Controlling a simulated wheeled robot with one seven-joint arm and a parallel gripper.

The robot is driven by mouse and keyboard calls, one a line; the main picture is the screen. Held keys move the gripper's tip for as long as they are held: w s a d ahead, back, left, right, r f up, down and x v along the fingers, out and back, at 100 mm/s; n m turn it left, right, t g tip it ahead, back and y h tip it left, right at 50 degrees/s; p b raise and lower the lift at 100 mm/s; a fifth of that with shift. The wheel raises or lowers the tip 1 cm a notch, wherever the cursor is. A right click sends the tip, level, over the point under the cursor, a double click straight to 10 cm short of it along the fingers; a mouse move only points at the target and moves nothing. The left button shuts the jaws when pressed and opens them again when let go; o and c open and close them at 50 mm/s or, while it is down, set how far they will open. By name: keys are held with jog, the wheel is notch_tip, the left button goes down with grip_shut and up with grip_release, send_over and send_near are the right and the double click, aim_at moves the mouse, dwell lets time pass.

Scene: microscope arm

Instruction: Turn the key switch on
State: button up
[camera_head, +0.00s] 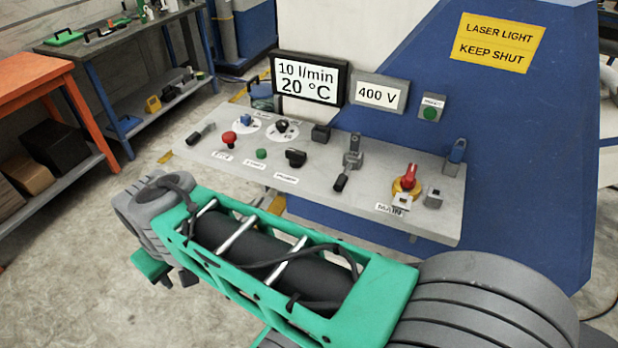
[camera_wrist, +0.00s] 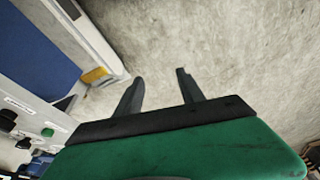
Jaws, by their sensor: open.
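The control panel (camera_head: 335,185) is a pale sloping board with several switches. I cannot tell for sure which is the key switch. A small blue knob (camera_head: 246,119) and a black knob (camera_head: 283,127) sit on round white dials at the back left. A black selector knob (camera_head: 296,157) is nearer the front. The panel's edge shows at the left of the wrist view, with a green button (camera_wrist: 47,132). My gripper (camera_wrist: 157,88) is open and empty, with bare floor between its fingers. In the head view its green body (camera_head: 150,264) is left of the panel, partly hidden by my arm.
The panel also carries a red button (camera_head: 229,138), a lever (camera_head: 350,165) and a red-yellow main switch (camera_head: 406,181). A display (camera_head: 309,80) stands behind it, beside a blue housing (camera_head: 490,120). An orange table (camera_head: 30,78) is at far left. Floor between is clear.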

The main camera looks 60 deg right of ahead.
jog(key=w+d+r+m+g+h+p, duration=0.15)
jog(key=d+r+m, duration=0.25)
jog(key=d, duration=0.8)
jog(key=m+g+y+p, duration=0.1)
jog(key=m+g+p, duration=0.3)
jog(key=m, duration=0.7)
send_near(339, 180)
jog(key=f, duration=0.1)
jog(key=shift+m, duration=0.3)
jog(key=x, duration=0.8)
jog(key=shift+s+r, duration=0.15)
jog(key=shift+s, duration=0.05)
jog(key=shift+f, duration=0.25)
jog(key=shift+c, duration=0.4)
grip_shut()
